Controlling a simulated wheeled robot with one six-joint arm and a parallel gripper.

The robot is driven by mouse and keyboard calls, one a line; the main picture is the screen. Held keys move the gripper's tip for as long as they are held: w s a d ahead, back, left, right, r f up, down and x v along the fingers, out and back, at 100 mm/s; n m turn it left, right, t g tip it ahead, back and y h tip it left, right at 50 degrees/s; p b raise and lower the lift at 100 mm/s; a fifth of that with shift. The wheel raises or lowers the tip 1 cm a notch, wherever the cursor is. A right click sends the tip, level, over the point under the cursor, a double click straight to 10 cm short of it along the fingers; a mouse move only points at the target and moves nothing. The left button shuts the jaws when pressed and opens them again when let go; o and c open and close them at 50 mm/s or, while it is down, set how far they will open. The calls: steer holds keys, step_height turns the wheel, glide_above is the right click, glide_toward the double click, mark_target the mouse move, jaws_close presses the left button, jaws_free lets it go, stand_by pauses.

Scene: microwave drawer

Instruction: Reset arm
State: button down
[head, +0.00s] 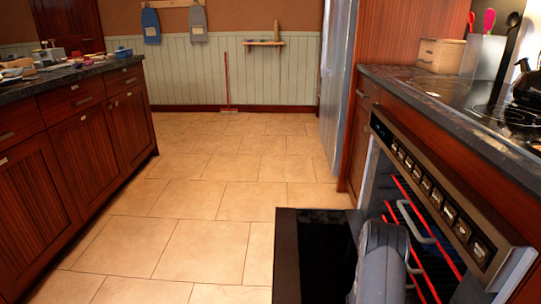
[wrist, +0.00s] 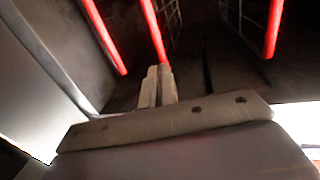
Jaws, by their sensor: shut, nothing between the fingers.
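My gripper (wrist: 158,80) shows in the wrist view with its fingers together and nothing between them. It points into a dark space with glowing red bars (wrist: 154,30). In the head view, my grey arm (head: 382,262) stands at the front of an open oven (head: 372,180) at the lower right, and the fingers are hidden there. The oven's black door (head: 300,255) is lowered in front of it. Red glowing bars and a metal rack handle (head: 408,215) show inside. I cannot tell how far the fingers reach in.
A dark countertop (head: 400,85) with a cooktop (head: 505,120) lies above the oven. A wooden box (head: 438,55) and a utensil holder (head: 482,55) stand on it. A cabinet row (head: 75,165) runs along the left. The tiled floor (head: 205,210) between is clear.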

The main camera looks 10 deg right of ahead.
steer(key=shift+b+x, duration=0.5)
steer(key=shift+x, duration=2.25)
steer(key=shift+w+r, duration=0.1)
